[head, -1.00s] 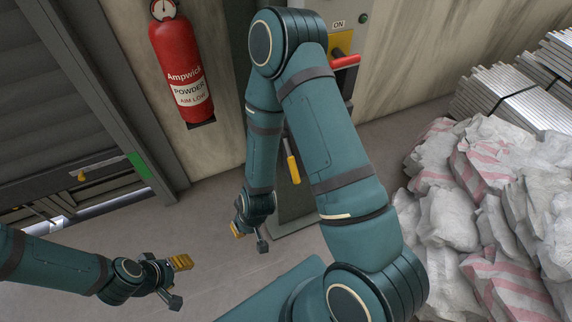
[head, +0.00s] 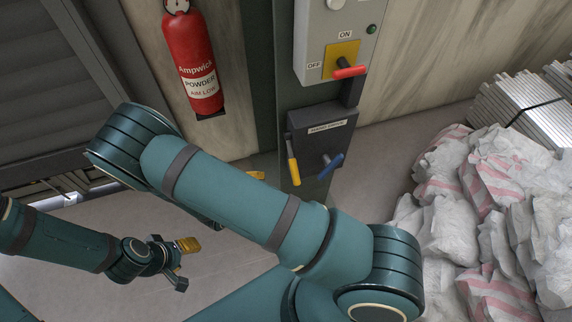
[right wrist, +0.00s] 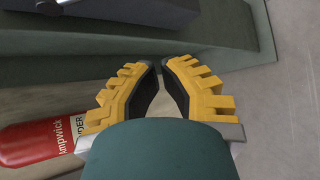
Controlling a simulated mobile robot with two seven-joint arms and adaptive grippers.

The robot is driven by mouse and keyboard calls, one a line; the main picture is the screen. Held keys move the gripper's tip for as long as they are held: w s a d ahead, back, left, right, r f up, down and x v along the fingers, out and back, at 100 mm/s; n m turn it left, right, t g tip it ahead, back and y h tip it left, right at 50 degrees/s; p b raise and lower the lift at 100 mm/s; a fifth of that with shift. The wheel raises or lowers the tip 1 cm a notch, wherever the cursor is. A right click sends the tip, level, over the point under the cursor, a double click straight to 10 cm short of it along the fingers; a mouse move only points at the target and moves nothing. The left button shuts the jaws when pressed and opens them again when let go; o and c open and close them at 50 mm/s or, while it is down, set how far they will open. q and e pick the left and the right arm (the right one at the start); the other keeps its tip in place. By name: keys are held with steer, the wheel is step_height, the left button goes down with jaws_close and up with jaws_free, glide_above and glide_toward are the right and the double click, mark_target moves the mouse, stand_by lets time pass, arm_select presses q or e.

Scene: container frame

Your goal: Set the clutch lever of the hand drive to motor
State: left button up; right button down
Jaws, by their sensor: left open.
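The hand drive is a dark box (head: 340,134) with a label along its top. A yellow lever (head: 293,163) hangs on its left side, and a blue handle (head: 331,166) sticks out at its lower right. I cannot read which one the clutch lever is. My right gripper (right wrist: 162,72) has its fingertips close together in the right wrist view, with nothing seen between them. In the head view my arm hides most of it; a yellow finger shows left of and below the box, apart from the levers. My left gripper (head: 184,264) is open and empty, at the lower left.
A grey switch box (head: 318,40) with a red handle (head: 349,72) and ON and OFF labels is above the hand drive. A red extinguisher (head: 190,55) hangs to the left. White sacks (head: 450,220) and metal bars (head: 520,105) fill the right. Floor is clear at left.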

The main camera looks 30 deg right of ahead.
mark_target(292, 161)
steer(key=shift+w+r+h, duration=0.1)
steer(key=shift+r+h, duration=0.25)
steer(key=shift+h, duration=0.05)
steer(key=b+x, duration=0.3)
steer(key=x, duration=0.8)
steer(key=s+r, duration=0.2)
steer(key=s, duration=0.1)
steer(key=shift+s+d+r, duration=0.15)
steer(key=shift+s+r, duration=0.05)
steer(key=shift+r, duration=0.15)
steer(key=shift+p, duration=0.3)
steer(key=shift+s+r+n+p, duration=0.25)
steer(key=shift+s+n+p, duration=0.05)
steer(key=shift+p, duration=0.4)
